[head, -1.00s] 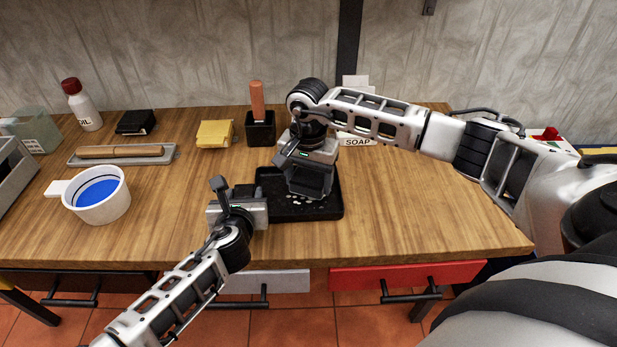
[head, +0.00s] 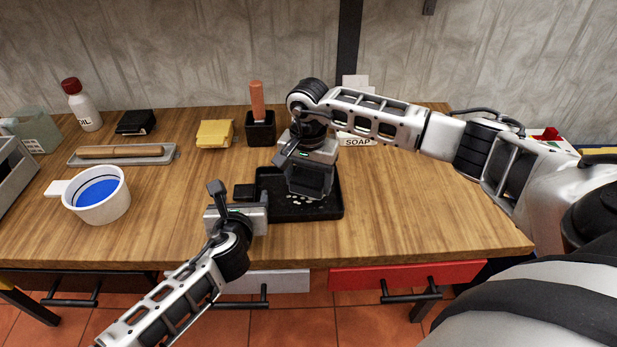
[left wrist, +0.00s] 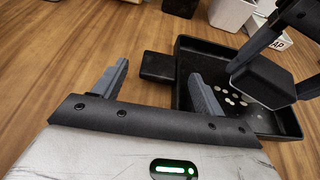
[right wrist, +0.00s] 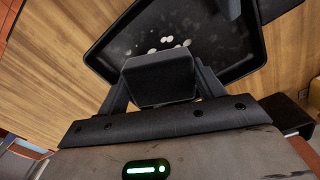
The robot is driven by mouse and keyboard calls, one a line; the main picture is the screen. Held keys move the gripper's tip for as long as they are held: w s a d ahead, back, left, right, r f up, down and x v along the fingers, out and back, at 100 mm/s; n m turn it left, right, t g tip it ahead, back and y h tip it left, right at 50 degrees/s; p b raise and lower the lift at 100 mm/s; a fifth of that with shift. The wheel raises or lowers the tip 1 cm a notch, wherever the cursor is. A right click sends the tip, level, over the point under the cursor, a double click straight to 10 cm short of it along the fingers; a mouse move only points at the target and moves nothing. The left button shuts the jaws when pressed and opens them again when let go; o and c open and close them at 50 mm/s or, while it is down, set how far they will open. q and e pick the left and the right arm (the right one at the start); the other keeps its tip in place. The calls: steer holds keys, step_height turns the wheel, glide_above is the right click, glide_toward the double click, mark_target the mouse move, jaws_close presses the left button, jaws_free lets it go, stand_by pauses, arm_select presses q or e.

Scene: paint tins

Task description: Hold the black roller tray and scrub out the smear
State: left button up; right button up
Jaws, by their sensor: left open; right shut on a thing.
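The black roller tray (head: 335,205) lies on the table with a black tab (head: 245,191) on its left side. Several pale spots of smear (right wrist: 167,43) show on its floor. My left gripper (left wrist: 158,72) is open. In the left wrist view its fingers point at the tab (left wrist: 158,66), which is just beyond the fingertips. In the head view this gripper (head: 243,207) is at the tray's near left. My right gripper (right wrist: 162,72) is shut on a black block (right wrist: 160,82) over the tray. Whether the block touches the tray floor I cannot tell.
Behind the tray stand a black holder (head: 261,132) with an orange handle and a SOAP box (head: 356,140). A yellow block (head: 214,133), a cup of blue paint (head: 101,200) and an oil bottle (head: 86,108) are further left. The table right of the tray is clear.

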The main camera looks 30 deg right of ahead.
arm_select(q)
steer(key=shift+w, duration=0.1)
stand_by(0.3)
steer(key=shift+x, duration=0.8)
steer(key=c, duration=1.3)
steer(key=shift+c, duration=0.3)
steer(key=shift+f, duration=0.15)
